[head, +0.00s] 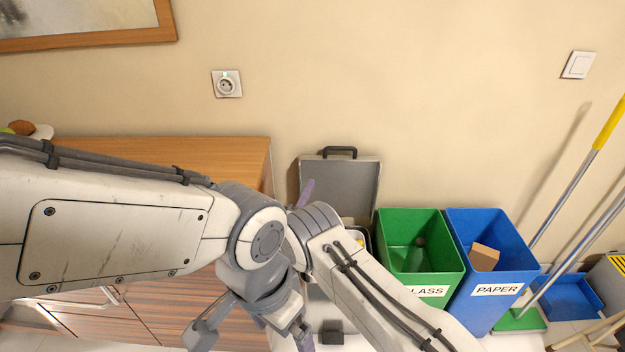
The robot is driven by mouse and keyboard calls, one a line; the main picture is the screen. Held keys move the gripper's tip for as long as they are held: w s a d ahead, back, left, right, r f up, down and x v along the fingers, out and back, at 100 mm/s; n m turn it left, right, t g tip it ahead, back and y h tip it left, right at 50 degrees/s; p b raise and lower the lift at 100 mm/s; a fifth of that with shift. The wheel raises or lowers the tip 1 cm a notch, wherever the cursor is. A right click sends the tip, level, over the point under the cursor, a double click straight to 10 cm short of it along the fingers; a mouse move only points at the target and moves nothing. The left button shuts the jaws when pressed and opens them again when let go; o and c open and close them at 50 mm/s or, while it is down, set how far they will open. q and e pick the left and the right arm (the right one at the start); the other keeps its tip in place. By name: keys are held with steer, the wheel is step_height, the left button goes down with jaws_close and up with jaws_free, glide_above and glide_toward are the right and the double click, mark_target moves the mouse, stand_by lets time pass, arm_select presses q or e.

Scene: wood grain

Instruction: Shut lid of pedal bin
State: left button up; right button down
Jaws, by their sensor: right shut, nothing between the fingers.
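The pedal bin's grey lid (352,180) stands raised and upright near the wall, with a black handle at its top edge. The bin's body is mostly hidden behind my arms; part of its grey front shows low down, with a dark pedal (332,335) at its foot. My right gripper (306,193) is shut and empty, its purple finger showing just in front of the lid's left side; I cannot tell if it touches.
A green GLASS bin (450,256) and a blue PAPER bin (515,258) stand open right of the pedal bin. A wooden cabinet (200,150) is at left. Mop and broom handles lean at far right.

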steer(key=w+d+r+m+g+y, duration=0.2)
steer(key=w+d+r+g+y, duration=0.1)
steer(key=w+r+y, duration=0.15)
steer(key=s+d+r+m+g+y, duration=0.3)
steer(key=s+d+g+y, duration=0.1)
steer(key=s+d+g, duration=0.15)
steer(key=s+d+m+g, duration=0.2)
steer(key=s+d+g, duration=0.15)
steer(key=s, duration=0.75)
steer(key=s+d+f+m+g, duration=0.1)
steer(key=s+d+m+g, duration=0.2)
steer(key=s, duration=0.7)
steer(key=s+d+m+g, duration=0.2)
steer(key=s+d, duration=0.3)
steer(key=s, duration=0.6)
steer(key=s+a+r+n+g, duration=0.1)
steer(key=s+a+r+n, duration=0.2)
steer(key=s+a, duration=0.3)
steer(key=s+a+r+n+g, duration=0.2)
steer(key=s+a+n, duration=0.2)
steer(key=s+a, duration=0.25)
step_height(320, 180, up, 18)
steer(key=p, duration=1.7)
steer(key=shift+s+a+f, duration=0.25)
